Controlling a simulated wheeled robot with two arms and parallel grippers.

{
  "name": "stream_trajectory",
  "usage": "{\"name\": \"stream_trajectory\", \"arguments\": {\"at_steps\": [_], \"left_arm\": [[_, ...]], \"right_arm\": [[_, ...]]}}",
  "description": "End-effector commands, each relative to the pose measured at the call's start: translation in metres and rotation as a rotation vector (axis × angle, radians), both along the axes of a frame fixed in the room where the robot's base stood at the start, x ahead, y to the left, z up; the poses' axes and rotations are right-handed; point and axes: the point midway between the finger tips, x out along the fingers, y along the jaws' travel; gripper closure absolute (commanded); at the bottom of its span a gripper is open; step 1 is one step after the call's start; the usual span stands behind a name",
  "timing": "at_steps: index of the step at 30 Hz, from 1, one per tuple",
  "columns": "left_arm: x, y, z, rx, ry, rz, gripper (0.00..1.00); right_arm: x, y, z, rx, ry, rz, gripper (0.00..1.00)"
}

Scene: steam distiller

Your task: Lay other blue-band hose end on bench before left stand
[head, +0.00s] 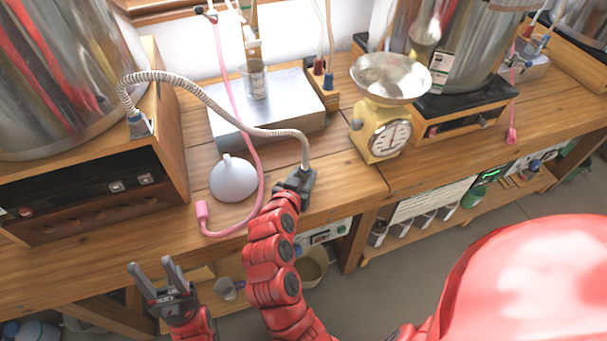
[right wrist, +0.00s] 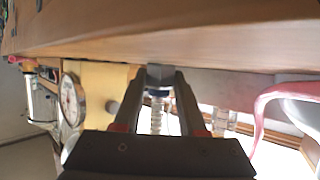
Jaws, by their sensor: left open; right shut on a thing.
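A grey ribbed hose (head: 222,116) arches over the bench (head: 330,185). Its left end, with a blue band (head: 134,118) and grey nut, sits at the right edge of the wooden left stand (head: 172,125) under a large metal vessel. My right gripper (head: 299,180) is shut on the hose's other end, near the bench's front edge. In the right wrist view this blue-band hose end (right wrist: 158,78) is between the fingertips, close to the wood; I cannot tell whether it touches. My left gripper (head: 158,272) is open and empty, in front of the bench edge.
A pink hose with a pink end (head: 203,211) and a white rounded funnel (head: 234,179) lie between the left stand and my right gripper. A metal box (head: 290,107) stands behind, a yellow scale (head: 379,132) to the right. Bench before the left stand (head: 110,232) is clear.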

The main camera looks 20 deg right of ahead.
Motion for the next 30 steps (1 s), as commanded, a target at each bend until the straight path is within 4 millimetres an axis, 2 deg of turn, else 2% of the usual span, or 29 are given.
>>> {"name": "stream_trajectory", "arguments": {"at_steps": [3,4,9,20,23,30], "left_arm": [[0.000,0.000,-0.004,0.000,0.000,0.000,0.50],[0.000,0.000,-0.004,0.000,0.000,0.000,0.50],[0.000,0.000,-0.003,0.000,0.000,0.000,0.50],[0.000,0.000,0.003,0.000,0.000,0.000,0.50],[0.000,0.000,-0.001,0.000,0.000,0.000,0.50],[0.000,0.000,-0.004,0.000,0.000,0.000,0.50]], "right_arm": [[0.000,0.000,-0.003,-0.001,-0.002,0.000,1.00],[0.000,0.000,-0.003,0.000,-0.001,0.001,0.57],[0.000,0.000,-0.002,0.000,0.000,0.000,0.29],[0.000,0.000,0.003,0.001,0.001,0.000,0.29],[-0.008,0.008,0.004,-0.001,-0.001,0.004,0.29],[-0.042,0.033,0.021,-0.002,-0.001,0.009,0.29]]}}
